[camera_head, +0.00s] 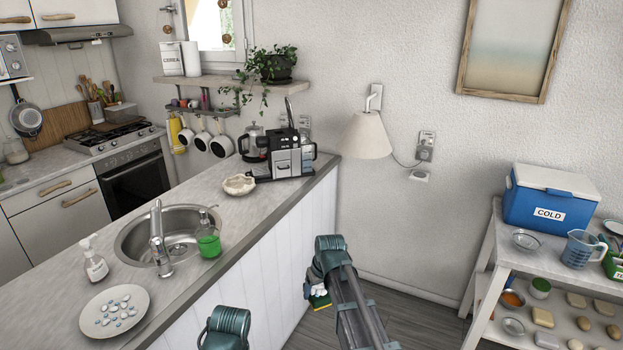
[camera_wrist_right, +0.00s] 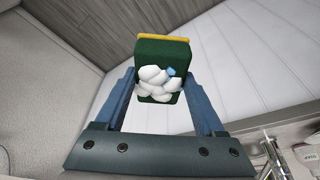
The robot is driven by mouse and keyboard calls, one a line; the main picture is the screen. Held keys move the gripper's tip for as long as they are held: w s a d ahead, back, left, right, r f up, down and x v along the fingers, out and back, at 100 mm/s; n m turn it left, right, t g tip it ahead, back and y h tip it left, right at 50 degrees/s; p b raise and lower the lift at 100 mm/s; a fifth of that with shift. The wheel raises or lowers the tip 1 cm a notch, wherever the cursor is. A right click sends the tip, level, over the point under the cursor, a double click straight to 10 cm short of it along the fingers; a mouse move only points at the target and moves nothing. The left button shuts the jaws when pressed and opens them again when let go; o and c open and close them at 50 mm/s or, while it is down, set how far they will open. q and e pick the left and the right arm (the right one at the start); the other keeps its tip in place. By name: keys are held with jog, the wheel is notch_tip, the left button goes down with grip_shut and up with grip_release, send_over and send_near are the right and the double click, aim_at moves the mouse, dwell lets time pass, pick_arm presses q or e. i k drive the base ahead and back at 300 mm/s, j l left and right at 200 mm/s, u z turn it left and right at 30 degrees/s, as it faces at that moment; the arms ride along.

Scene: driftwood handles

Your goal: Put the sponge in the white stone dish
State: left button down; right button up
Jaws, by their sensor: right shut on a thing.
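The sponge (camera_wrist_right: 178,49) is a dark green block with a yellow layer along one edge and a cluster of white lumps, one of them blue, on its face. My right gripper (camera_wrist_right: 160,78) is shut on it, one finger at each side. In the head view the sponge (camera_head: 320,303) shows small and partly hidden by my right arm, beside the counter's white side panel. A whitish, rough-edged dish (camera_head: 239,184) sits on the counter, left of the coffee machine, and looks empty. It is well apart from the sponge. My left gripper is not in view.
The counter (camera_head: 258,211) holds a sink (camera_head: 172,241) with a tap, a green soap bottle (camera_head: 208,241), a pump bottle (camera_head: 94,264), a plate of pebbles (camera_head: 114,334) and a coffee machine (camera_head: 286,158). A loaded white table (camera_head: 490,262) stands right. Grey floor lies between.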

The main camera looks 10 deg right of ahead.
aim_at(239, 187)
jog(key=i+l+z, duration=0.2)
jog(key=z, duration=0.2)
jog(key=i+z, duration=0.35)
jog(key=i+l+u, duration=0.2)
jog(key=i, duration=0.2)
jog(key=i+u, duration=0.2)
jog(key=i, duration=0.15)
jog(key=i+l+u, duration=0.1)
jog(key=u, duration=0.3)
jog(key=i+l+u, duration=0.25)
jog(key=u, duration=0.15)
jog(key=i+l+u, duration=0.2)
jog(key=u, duration=0.2)
jog(key=i+l+u, duration=0.1)
jog(key=l+u, duration=0.3)
